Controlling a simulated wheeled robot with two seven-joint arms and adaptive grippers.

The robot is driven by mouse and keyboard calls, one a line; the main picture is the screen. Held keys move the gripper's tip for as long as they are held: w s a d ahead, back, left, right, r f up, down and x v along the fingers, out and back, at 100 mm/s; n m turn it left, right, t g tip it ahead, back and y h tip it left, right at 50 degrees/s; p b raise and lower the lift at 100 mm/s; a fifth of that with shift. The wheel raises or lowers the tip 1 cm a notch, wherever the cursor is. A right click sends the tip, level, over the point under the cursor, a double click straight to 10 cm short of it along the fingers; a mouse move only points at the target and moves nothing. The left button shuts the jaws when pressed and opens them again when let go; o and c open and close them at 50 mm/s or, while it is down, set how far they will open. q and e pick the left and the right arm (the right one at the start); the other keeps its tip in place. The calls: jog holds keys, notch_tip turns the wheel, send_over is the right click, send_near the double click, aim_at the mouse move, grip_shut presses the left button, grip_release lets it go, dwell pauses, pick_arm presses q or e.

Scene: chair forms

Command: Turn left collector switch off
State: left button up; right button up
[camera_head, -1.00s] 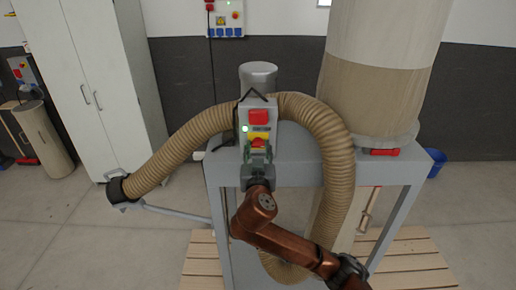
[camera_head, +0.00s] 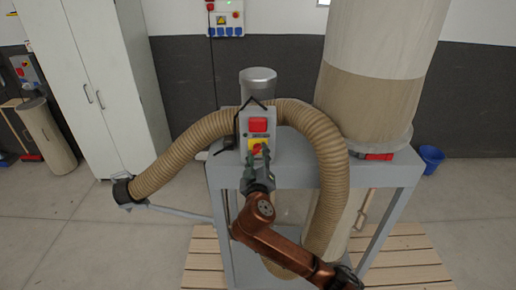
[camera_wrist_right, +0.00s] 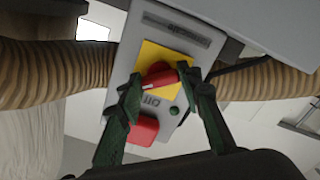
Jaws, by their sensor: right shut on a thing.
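The collector switch is a red rotary knob (camera_wrist_right: 158,77) on a yellow plate (camera_wrist_right: 178,60), on the front of a grey control box. The yellow plate also shows in the head view (camera_head: 253,142) below a red rectangular button (camera_head: 258,125). My right gripper (camera_head: 257,160) reaches the knob from below and in front. In the wrist view its two green fingers (camera_wrist_right: 162,84) are shut on the knob, one on each side. The knob sits turned at a slant on its plate. A small green lamp (camera_wrist_right: 174,110) on the box looks dim. My left gripper is not in view.
A ribbed hose (camera_head: 330,150) arches around the box. A grey collector frame (camera_head: 385,174) stands on a wooden pallet (camera_head: 405,262), with a filter bag (camera_head: 370,105) at right. A white cabinet (camera_head: 90,75) stands at left. Floor at left is open.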

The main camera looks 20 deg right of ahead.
jog(key=n+p, duration=0.6)
jog(key=shift+r+n, duration=0.2)
jog(key=shift+n, duration=0.1)
jog(key=n+p, duration=0.2)
jog(key=shift+n+p, duration=0.4)
jog(key=shift+f+n+p, duration=0.15)
jog(key=shift+n+p, duration=0.45)
jog(key=shift+n, duration=0.1)
jog(key=shift+f, duration=0.1)
jog(key=o, duration=1.2)
jog(key=shift+c, duration=0.2)
